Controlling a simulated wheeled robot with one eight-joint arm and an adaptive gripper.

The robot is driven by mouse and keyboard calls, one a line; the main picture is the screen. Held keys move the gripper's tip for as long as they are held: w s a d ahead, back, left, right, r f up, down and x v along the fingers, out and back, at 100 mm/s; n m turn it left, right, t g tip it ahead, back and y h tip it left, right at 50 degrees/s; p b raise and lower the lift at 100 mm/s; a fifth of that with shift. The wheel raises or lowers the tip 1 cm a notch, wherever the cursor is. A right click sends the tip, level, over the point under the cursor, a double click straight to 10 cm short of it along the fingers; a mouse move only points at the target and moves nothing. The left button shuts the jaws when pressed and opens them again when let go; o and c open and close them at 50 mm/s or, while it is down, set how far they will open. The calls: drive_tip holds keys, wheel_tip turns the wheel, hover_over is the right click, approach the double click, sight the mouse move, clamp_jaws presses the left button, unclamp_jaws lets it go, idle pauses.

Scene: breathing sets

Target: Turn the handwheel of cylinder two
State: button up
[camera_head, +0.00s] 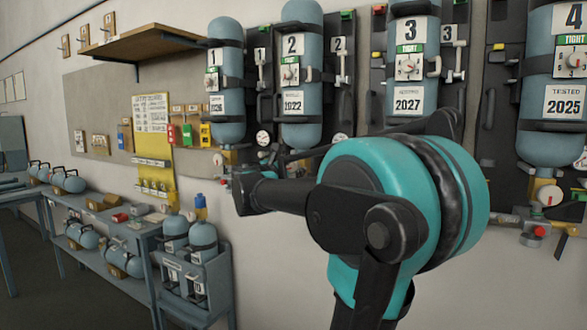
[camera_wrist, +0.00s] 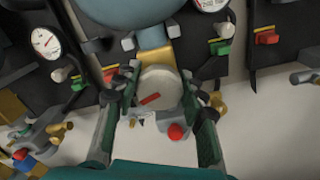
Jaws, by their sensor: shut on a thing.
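Cylinder two (camera_head: 301,100) is a blue cylinder on the wall with a "2" label and a "2022" tag. In the wrist view a pale round handwheel (camera_wrist: 158,84) with a red mark sits below a brass valve neck (camera_wrist: 154,39) under a blue cylinder. My gripper (camera_wrist: 159,80) has one finger on each side of this handwheel and is shut on it. Its fingers are not clearly visible in the head view.
Cylinder one (camera_head: 226,90), cylinder three (camera_head: 411,65) and cylinder four (camera_head: 553,90) hang alongside. A pressure gauge (camera_wrist: 45,42) and a red knob (camera_wrist: 175,132) are near the fingers. A bench (camera_head: 125,230) with small cylinders stands left.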

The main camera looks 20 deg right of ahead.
drive_tip(key=m, duration=1.2)
drive_tip(key=shift+f, duration=0.15)
drive_tip(key=m, duration=1.1)
drive_tip(key=shift+f+m, duration=0.15)
drive_tip(key=shift+m, duration=0.15)
drive_tip(key=m, duration=0.5)
drive_tip(key=shift+m, duration=0.3)
drive_tip(key=m, duration=0.6)
drive_tip(key=shift+w+a, duration=0.1)
drive_tip(key=m, duration=1.1)
drive_tip(key=shift+w+m, duration=0.1)
drive_tip(key=shift+m, duration=0.2)
